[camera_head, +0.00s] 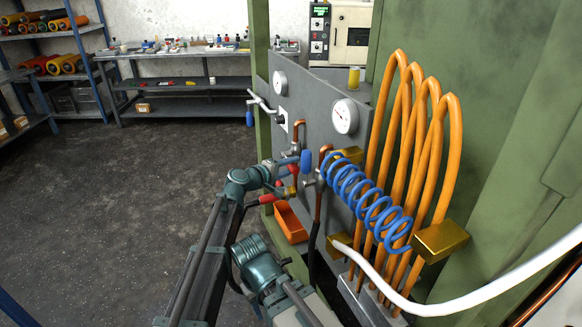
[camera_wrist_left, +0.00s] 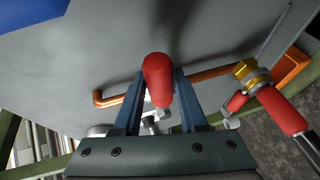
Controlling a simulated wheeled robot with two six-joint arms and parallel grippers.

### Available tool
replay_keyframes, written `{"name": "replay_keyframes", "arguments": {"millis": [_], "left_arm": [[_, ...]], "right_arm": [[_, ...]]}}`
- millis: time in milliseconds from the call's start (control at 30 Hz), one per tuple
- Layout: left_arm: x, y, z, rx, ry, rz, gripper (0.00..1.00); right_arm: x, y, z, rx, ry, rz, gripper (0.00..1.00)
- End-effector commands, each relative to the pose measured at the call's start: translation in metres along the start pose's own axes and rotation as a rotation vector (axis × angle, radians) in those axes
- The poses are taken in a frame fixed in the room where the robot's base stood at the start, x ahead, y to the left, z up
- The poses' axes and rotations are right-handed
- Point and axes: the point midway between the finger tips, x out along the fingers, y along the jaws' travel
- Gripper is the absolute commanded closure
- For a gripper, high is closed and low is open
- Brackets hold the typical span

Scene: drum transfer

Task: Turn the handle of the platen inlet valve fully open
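A red valve handle (camera_wrist_left: 158,80) stands between the two blue-grey fingers of my left gripper (camera_wrist_left: 160,100) in the left wrist view. The fingers lie close along both its sides and look shut on it. In the head view my left gripper (camera_head: 287,172) is at the grey press panel, with the red handle (camera_head: 294,170) at its fingers. The valve body is mostly hidden. A second red handle (camera_wrist_left: 281,111) with a brass fitting (camera_wrist_left: 248,75) is to the right in the wrist view, apart from the gripper. My right gripper is not in view.
Orange hoses (camera_head: 440,150) rise further right. An orange bin (camera_head: 291,222) sits below. Gauges (camera_head: 344,117) are on the panel. The floor at left is clear.

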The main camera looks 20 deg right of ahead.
Motion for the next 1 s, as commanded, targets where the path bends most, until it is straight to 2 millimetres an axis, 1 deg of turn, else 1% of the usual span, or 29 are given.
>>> {"name": "replay_keyframes", "arguments": {"millis": [33, 167, 200, 1000], "left_arm": [[-0.0001, 0.0000, -0.0001, 0.000, 0.000, 0.000, 0.69], [-0.0002, -0.0001, -0.0002, 0.000, 0.000, 0.000, 0.93], [-0.0002, -0.0001, -0.0002, 0.000, 0.000, 0.000, 1.00], [-0.0005, -0.0004, -0.0003, 0.001, 0.000, -0.001, 1.00]], "right_arm": [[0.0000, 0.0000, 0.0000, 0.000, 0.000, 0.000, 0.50], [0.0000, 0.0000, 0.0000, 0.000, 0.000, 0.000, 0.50], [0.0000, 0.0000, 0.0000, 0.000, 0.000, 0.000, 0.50], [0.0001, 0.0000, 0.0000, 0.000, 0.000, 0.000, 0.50]]}}
